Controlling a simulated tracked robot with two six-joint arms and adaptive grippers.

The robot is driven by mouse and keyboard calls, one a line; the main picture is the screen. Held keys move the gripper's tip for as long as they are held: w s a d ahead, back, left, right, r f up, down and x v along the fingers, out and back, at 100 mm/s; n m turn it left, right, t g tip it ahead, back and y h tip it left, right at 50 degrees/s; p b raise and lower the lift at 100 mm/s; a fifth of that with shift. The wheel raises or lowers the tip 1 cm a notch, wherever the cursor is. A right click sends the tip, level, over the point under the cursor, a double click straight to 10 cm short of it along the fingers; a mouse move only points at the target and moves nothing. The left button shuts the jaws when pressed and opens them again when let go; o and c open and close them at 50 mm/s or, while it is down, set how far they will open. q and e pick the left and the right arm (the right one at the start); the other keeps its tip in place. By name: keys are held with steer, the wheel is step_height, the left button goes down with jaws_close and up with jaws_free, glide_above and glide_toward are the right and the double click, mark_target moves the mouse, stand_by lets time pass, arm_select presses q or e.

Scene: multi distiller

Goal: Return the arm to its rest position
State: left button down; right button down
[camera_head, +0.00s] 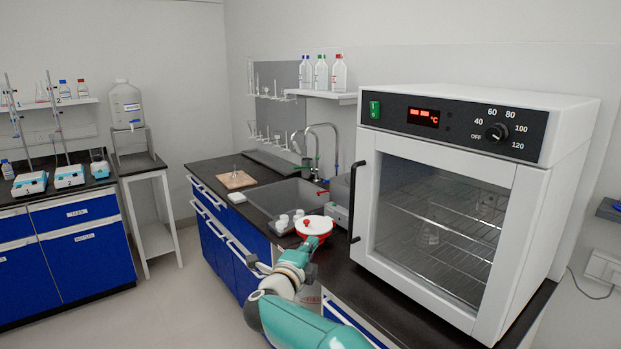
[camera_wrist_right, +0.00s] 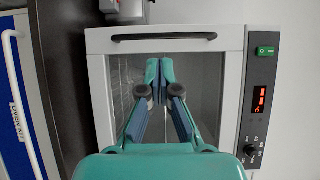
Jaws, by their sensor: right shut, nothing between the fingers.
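My right arm (camera_head: 305,318) reaches in from the bottom of the head view, in front of the bench beside the oven. In the right wrist view my right gripper (camera_wrist_right: 159,66) is shut, with its fingertips together and nothing between them. It points toward the glass door of the white oven (camera_wrist_right: 97,70), which looks sideways there. I cannot tell the exact gap to the door. In the head view the fingers are hard to make out among the arm's joints. My left gripper is not in view.
The oven (camera_head: 578,150) stands on the dark bench at the right, door closed, with a protruding black handle (camera_head: 354,200). A red-and-white round item (camera_head: 314,226) is just beyond my wrist, near the sink (camera_head: 262,204). Open floor (camera_head: 172,300) lies to the left.

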steer(key=s+d+f+n+g+y, duration=0.25)
steer(key=s+f+n, duration=0.2)
steer(key=f, duration=0.65)
steer(key=s+d+f+n+g+y, duration=0.25)
steer(key=d+f+n, duration=0.2)
steer(key=f, duration=0.65)
steer(key=s+d+f+n+g+y, duration=0.1)
steer(key=s+d+f+n+y, duration=0.3)
steer(key=f, duration=0.7)
steer(key=s+d+f+n+g, duration=0.1)
steer(key=s+f+n+g, duration=0.2)
steer(key=s, duration=0.6)
steer(key=s+f+n+g, duration=0.1)
steer(key=s+f+g, duration=0.1)
steer(key=s+f, duration=0.5)
steer(key=s+n+g+y, duration=0.1)
steer(key=s+n+g, duration=0.2)
steer(key=s, duration=1.5)
steer(key=shift+s+f+g, duration=0.15)
steer(key=shift+s+g, duration=0.1)
steer(key=shift+g, duration=0.75)
steer(key=shift+d, duration=0.1)
